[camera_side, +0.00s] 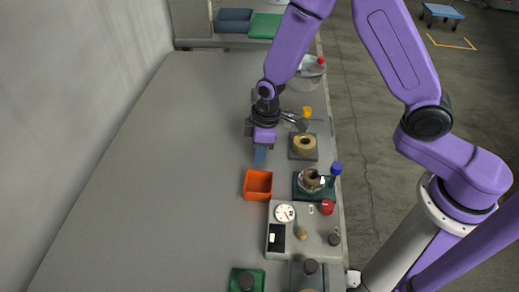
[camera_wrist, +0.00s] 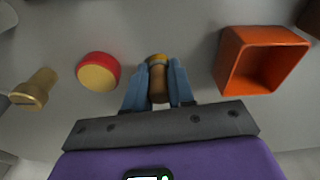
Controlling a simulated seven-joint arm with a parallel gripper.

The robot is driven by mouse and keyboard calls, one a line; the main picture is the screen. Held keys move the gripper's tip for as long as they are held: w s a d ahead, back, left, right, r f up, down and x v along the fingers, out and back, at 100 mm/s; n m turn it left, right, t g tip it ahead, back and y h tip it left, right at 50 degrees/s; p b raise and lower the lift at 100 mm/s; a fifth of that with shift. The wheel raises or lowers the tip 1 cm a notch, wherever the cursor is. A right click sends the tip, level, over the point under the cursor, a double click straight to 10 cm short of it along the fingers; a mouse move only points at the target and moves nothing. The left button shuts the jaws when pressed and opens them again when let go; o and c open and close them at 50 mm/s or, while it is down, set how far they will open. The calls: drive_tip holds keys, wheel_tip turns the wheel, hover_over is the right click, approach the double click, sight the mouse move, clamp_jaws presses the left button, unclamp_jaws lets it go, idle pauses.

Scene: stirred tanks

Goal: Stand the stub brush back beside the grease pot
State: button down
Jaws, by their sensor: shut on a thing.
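The stub brush (camera_wrist: 158,82) is a short brown cylinder with a yellowish end, between the blue fingers of my gripper (camera_wrist: 158,88) in the wrist view. The gripper is shut on it. In the side view my gripper (camera_side: 260,156) points down over the grey bench, and the brush cannot be made out. A round red pot with a tan face (camera_wrist: 98,72), which looks like the grease pot, lies just left of the fingers in the wrist view, apart from the brush. Whether the brush touches the bench cannot be told.
An open orange box (camera_side: 257,185) stands close to my gripper; it is at right in the wrist view (camera_wrist: 262,60). A brass-coloured piece (camera_wrist: 36,88) is at far left there. Equipment with a dial (camera_side: 285,213) lines the bench's right edge. The bench's left (camera_side: 150,170) is clear.

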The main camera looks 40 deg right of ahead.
drive_tip(key=shift+f, duration=0.15)
drive_tip(key=c, duration=1)
unclamp_jaws()
drive_tip(key=shift+o, duration=0.2)
wheel_tip(320, 180, up, 12)
drive_tip(key=d, duration=0.1)
drive_tip(key=shift+s, duration=0.45)
drive_tip(key=shift+d, duration=0.1)
drive_tip(key=s+d+r, duration=0.2)
drive_tip(key=s+d, duration=0.2)
drive_tip(key=s, duration=0.4)
drive_tip(key=s+d+r+n, duration=0.1)
drive_tip(key=s+d, duration=0.2)
drive_tip(key=s, duration=0.5)
drive_tip(key=s+d+r+n, duration=0.1)
drive_tip(key=s+d, duration=0.3)
drive_tip(key=s, duration=0.4)
drive_tip(key=shift+s+d+r+g+h, duration=0.15)
drive_tip(key=shift+d+r+g+h, duration=0.2)
drive_tip(key=shift+r, duration=0.5)
